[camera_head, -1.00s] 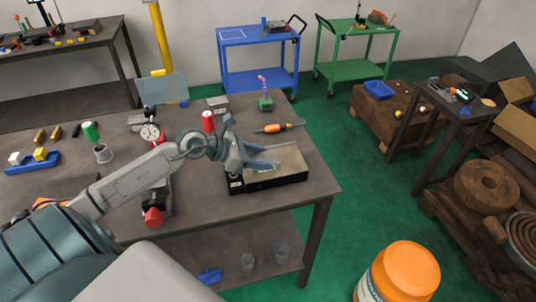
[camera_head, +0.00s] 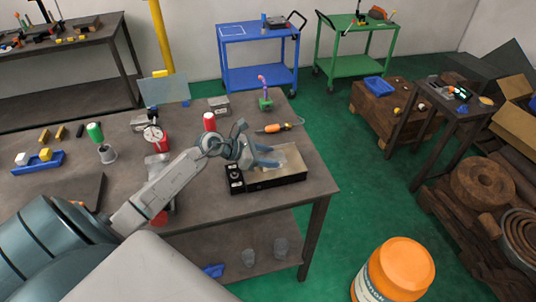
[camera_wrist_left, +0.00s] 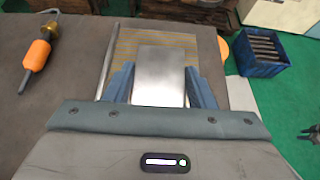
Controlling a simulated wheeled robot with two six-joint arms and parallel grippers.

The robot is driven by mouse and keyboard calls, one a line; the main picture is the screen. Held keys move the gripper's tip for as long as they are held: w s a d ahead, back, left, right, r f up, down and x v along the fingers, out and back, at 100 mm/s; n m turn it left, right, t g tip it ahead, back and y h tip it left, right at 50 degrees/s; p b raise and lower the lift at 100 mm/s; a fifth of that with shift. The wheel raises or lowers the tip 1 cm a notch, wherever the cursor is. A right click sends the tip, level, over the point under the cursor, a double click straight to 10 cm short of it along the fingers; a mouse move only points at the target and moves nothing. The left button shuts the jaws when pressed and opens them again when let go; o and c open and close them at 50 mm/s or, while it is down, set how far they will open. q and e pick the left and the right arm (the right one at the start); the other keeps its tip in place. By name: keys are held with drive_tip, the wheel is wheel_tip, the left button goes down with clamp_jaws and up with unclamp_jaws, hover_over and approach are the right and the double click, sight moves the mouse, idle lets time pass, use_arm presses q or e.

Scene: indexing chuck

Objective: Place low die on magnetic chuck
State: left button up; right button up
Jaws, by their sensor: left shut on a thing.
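The low die (camera_wrist_left: 160,76) is a plain, smooth grey metal block. In the left wrist view it lies between the blue fingers of my left gripper (camera_wrist_left: 160,88), which is shut on it. The magnetic chuck (camera_head: 290,181) is a low black box with a pale top near the table's right edge. Its striped top (camera_wrist_left: 150,38) shows beyond the die in the left wrist view. My left gripper (camera_head: 268,157) is over the chuck in the head view. The fingers largely hide the die there, and I cannot tell whether it touches the chuck. My right gripper is not in view.
An orange-handled tool (camera_head: 275,128) lies behind the chuck. A blue tray (camera_head: 38,162) is at far left. The table's right edge is close to the chuck.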

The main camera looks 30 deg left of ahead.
use_arm(q)
drive_tip(key=shift+f, duration=0.1)
drive_tip(key=o, duration=1.5)
drive_tip(key=shift+s+a+r, duration=0.25)
drive_tip(key=shift+a, duration=0.05)
drive_tip(key=b+v, duration=0.2)
drive_tip(key=v, duration=0.5)
drive_tip(key=shift+s+a+r, duration=0.1)
drive_tip(key=shift+s+a, duration=0.05)
drive_tip(key=shift+s, duration=0.2)
drive_tip(key=v, duration=0.3)
drive_tip(key=shift+s+r, duration=0.1)
drive_tip(key=shift+r, duration=0.1)
